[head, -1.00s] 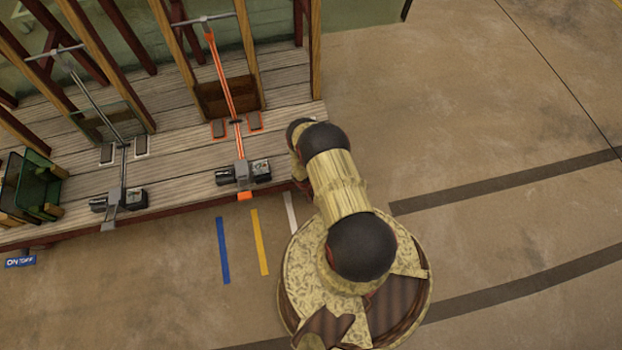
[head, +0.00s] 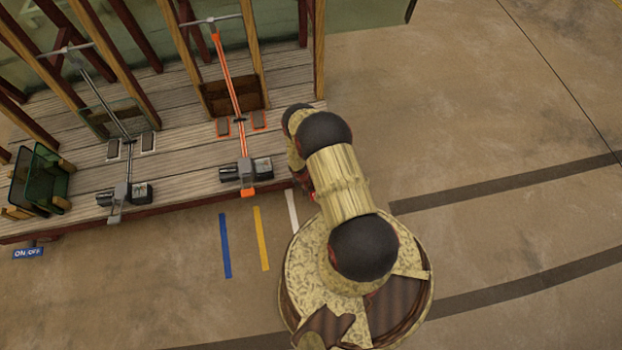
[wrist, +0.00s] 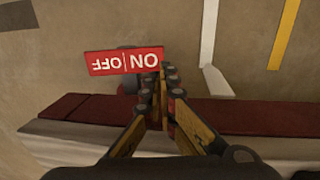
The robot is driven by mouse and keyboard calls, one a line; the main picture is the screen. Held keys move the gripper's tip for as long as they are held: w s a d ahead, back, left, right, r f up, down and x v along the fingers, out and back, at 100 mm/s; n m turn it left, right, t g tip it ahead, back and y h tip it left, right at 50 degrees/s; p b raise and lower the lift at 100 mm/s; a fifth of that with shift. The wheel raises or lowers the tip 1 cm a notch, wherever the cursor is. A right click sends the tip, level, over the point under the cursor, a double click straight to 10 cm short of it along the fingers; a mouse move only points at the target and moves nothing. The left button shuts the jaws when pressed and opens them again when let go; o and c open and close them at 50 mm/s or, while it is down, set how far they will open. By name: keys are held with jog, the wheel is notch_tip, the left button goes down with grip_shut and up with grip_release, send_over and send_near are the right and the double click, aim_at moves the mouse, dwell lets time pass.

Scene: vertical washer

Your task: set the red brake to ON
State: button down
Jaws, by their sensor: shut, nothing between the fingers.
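A red sign (wrist: 112,62) with white OFF and ON lettering, upside down, is at the upper middle of the wrist view. A dark rounded part (wrist: 128,84) shows below the sign, left of the fingertips. I cannot tell whether it belongs to the brake, and no brake lever shows clearly. In the head view my arm hides my gripper.
A dark red platform edge (wrist: 75,106) crosses the wrist view below the sign. In the head view, the wooden platform (head: 185,178) carries two long-handled mechanisms, one orange (head: 230,75), one grey (head: 95,85). A blue ON/OFF sign (head: 28,253) is at lower left. Open floor (head: 480,120) lies right.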

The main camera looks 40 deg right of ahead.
jog(key=r, duration=0.1)
jog(key=r+p, duration=0.1)
jog(key=r, duration=0.1)
jog(key=a+r, duration=0.1)
jog(key=r, duration=0.1)
jog(key=shift+w+r, duration=0.25)
dwell(0.4)
